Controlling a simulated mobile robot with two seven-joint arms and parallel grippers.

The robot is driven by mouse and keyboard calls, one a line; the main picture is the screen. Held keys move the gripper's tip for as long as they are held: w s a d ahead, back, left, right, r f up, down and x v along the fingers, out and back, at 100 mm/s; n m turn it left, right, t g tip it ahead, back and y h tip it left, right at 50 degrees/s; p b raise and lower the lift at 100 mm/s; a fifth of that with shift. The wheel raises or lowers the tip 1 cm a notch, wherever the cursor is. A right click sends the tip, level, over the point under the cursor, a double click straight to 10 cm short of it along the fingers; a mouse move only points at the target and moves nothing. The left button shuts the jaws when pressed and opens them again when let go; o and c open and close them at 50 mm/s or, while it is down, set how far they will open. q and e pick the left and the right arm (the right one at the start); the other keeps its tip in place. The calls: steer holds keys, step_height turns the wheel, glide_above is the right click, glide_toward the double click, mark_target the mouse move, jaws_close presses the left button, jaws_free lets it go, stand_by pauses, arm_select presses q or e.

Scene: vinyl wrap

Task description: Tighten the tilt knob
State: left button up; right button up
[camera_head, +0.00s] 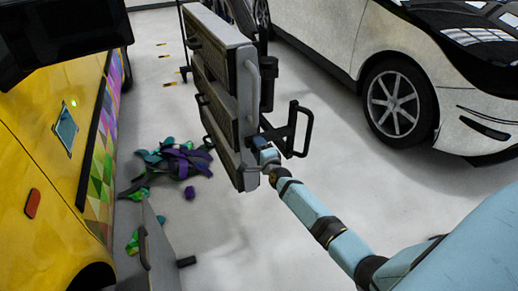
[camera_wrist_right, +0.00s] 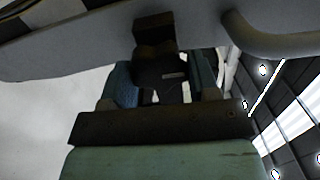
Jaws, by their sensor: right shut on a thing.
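A dark tilt knob (camera_wrist_right: 160,70) sits below the grey housing in the right wrist view, between the two blue fingers of my right gripper (camera_wrist_right: 165,85). The gripper is shut on it. In the head view my right gripper (camera_head: 266,154) is at the lower right side of the tall grey panel unit (camera_head: 246,100), and the knob itself is hidden there by the fingers. My left gripper is not in view.
A black handle frame (camera_head: 303,130) juts from the unit just above my right gripper. A yellow vehicle (camera_head: 40,150) stands left and a white car (camera_head: 350,40) at the back right.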

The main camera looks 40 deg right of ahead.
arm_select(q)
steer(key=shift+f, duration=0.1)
arm_select(e)
steer(key=o, duration=0.9)
arm_select(q)
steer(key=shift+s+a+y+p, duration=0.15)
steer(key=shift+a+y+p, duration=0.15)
steer(key=shift+p, duration=0.95)
arm_select(e)
steer(key=s+a, duration=0.2)
steer(key=s, duration=1.1)
steer(key=shift+s+a, duration=0.15)
steer(key=shift+s, duration=0.15)
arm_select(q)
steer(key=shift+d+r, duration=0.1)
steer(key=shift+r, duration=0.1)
